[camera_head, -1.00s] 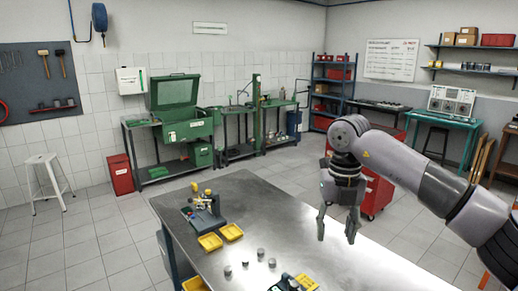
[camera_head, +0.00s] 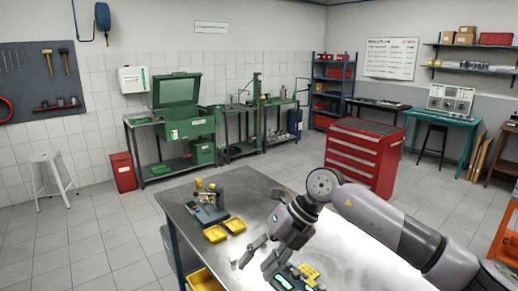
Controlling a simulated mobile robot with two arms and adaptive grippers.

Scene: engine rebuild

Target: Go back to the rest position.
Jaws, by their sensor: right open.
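My right gripper (camera_head: 257,261) hangs over the metal workbench (camera_head: 263,190), with its fingers spread and pointing down and left. Nothing shows between its fingers. The arm comes in from the lower right. My left gripper is not in view. A small grey cylindrical part (camera_head: 234,264) shows on the bench just left of the fingers. The gripper hides part of the bench top around it. A dark device with a yellow part (camera_head: 308,273) lies close below and right of the gripper.
Two yellow trays (camera_head: 215,234) and a small fixture with yellow parts (camera_head: 209,207) stand on the bench's left side. A red tool cabinet (camera_head: 364,152) stands behind the bench at right. Bare bench top shows behind the gripper. Open floor lies left of the bench.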

